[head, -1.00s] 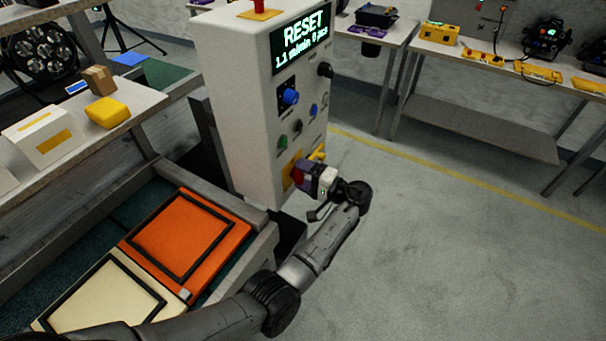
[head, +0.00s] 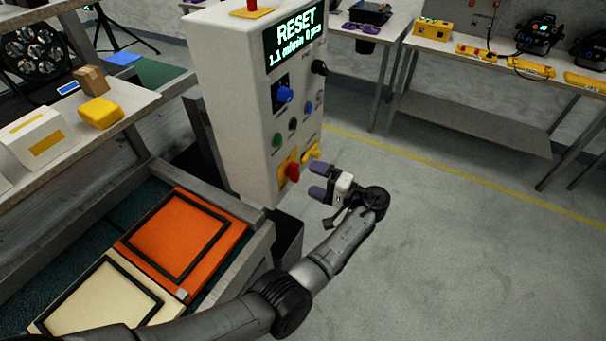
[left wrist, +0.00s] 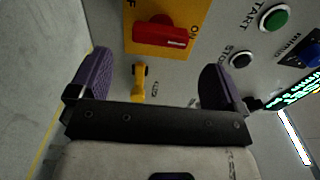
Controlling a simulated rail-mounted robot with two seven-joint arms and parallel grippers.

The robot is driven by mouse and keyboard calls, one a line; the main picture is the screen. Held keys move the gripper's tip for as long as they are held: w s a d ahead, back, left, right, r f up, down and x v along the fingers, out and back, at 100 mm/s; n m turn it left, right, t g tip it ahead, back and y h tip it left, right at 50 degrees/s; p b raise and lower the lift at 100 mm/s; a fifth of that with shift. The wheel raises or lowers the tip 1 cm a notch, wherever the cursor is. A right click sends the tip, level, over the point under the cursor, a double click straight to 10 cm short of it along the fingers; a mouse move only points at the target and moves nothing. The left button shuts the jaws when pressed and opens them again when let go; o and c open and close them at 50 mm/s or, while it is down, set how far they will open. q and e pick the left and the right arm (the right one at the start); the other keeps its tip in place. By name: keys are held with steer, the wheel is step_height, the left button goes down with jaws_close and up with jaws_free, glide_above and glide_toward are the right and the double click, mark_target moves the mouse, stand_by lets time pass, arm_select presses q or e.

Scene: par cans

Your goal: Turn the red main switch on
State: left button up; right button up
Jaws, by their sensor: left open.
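The red main switch (head: 292,172) sits on a yellow plate (head: 281,178) low on the front of the white control cabinet (head: 236,110). In the left wrist view its red handle (left wrist: 162,34) lies roughly crosswise, with lettering on the plate beside it that I cannot fully read. My left gripper (head: 317,181) is open and empty, with purple fingers apart. It is in front of the switch and to its right in the head view, with a gap between them. My right gripper is not in view.
A yellow lever or key (head: 311,152) is close beside the switch. A green start button (head: 277,140), a dark stop button (head: 293,124) and blue knobs sit above. Orange (head: 236,235) and cream panels lie in a tray at left. The floor at right is clear.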

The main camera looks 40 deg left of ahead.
arm_select(q)
steer(key=w+d, duration=0.1)
steer(key=d, duration=0.7)
steer(key=shift+w+b, duration=0.2)
steer(key=shift+b, duration=0.2)
